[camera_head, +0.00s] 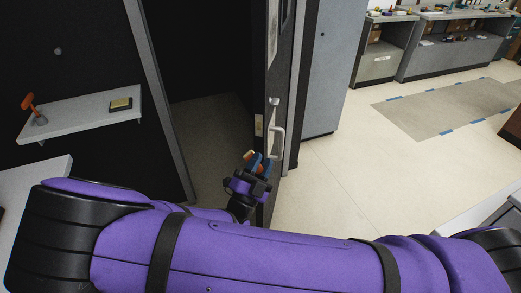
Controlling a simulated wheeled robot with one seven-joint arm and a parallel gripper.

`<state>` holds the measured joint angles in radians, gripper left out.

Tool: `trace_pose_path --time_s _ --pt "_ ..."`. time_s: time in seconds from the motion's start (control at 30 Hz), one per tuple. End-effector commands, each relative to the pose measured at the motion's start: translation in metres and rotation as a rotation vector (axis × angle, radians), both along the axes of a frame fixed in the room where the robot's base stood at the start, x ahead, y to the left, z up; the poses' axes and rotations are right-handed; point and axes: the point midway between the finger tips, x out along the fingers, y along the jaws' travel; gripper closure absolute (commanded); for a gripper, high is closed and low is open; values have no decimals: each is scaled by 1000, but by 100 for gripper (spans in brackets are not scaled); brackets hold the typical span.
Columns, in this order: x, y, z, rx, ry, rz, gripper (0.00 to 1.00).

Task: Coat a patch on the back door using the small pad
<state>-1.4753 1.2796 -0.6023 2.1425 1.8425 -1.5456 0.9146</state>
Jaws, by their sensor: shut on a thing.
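The back door (276,60) seems to be the dark door standing open in the middle, seen nearly edge-on, with a pale handle (278,140). A small beige patch (258,125) shows on its left side; I cannot tell what it is. My gripper (256,163) is low beside the door, just below that patch. It is shut on a small orange-and-pale thing (249,155), perhaps the small pad, mostly hidden by the fingers. I cannot tell whether it touches the door.
A grey shelf (85,115) on the left wall bears an orange tool (30,104) and a small dark-and-yellow item (121,104). A grey cabinet (330,75) stands right of the door. Counters (450,50) line the back right. The pale floor (350,175) between is clear.

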Motion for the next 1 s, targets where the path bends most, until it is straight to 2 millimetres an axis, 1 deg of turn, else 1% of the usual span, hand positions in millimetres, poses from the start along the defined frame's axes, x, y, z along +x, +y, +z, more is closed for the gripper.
trace_pose_path --time_s 0.3,0.47,0.57,1.0 --pt "0 0 0 0 0 0 97" --pt "4 -2 0 0 -1 -1 97" --pt "11 -4 0 -1 0 -1 97" --pt "53 -17 0 -1 -1 -4 97"
